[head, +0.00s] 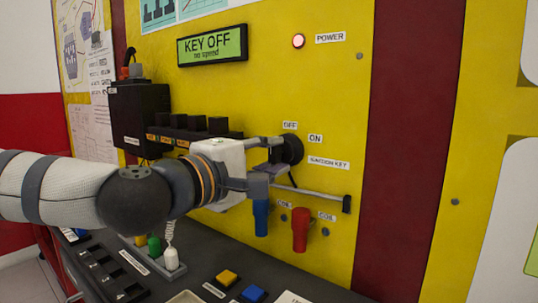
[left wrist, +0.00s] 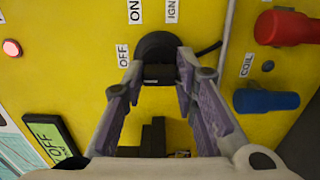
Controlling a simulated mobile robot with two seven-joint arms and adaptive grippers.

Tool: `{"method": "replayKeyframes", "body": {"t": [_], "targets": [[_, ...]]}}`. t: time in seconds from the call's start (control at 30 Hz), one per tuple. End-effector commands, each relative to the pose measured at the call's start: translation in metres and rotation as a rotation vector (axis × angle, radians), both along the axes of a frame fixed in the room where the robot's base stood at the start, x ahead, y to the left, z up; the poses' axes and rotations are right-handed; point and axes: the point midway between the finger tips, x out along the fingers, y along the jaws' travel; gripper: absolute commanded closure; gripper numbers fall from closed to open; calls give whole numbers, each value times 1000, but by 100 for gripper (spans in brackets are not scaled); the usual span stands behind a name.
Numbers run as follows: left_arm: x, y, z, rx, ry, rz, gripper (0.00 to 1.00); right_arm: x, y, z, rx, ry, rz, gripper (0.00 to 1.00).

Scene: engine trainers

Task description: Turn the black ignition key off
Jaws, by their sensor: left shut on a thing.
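The black ignition key (left wrist: 158,74) sits in its round black switch on the yellow panel, below the OFF and ON labels in the head view. The switch (head: 292,150) shows in the head view beside the IGNITION KEY label. My left gripper (head: 274,163) is at the switch, its fingers on either side of the key and shut on it. The fingers also show in the left wrist view (left wrist: 160,76). They hide most of the key in the head view. The display (head: 212,45) reads KEY OFF. My right gripper is not in view.
The red power lamp (head: 298,41) is lit. Blue (head: 261,217) and red (head: 300,229) coil connectors stick out below the switch, close to my gripper. A black box (head: 139,118) is at left.

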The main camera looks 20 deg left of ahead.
Motion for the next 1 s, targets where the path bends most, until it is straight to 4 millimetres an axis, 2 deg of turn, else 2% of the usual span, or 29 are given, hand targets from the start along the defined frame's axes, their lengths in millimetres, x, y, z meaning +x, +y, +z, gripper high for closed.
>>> {"method": "replayKeyframes", "body": {"t": [0.43,0.47,0.5,0.53,0.83,0.93,1.0], "targets": [[0,0,1,-9,1,1,100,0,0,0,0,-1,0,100],[0,0,1,-9,1,1,67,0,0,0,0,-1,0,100],[0,0,1,-9,1,1,58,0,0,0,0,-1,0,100],[0,0,1,-9,1,1,53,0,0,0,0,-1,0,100],[0,0,3,-8,1,1,53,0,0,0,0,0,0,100],[0,0,18,-8,-2,0,53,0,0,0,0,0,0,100],[0,0,37,-8,-7,1,53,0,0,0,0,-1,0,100]]}}
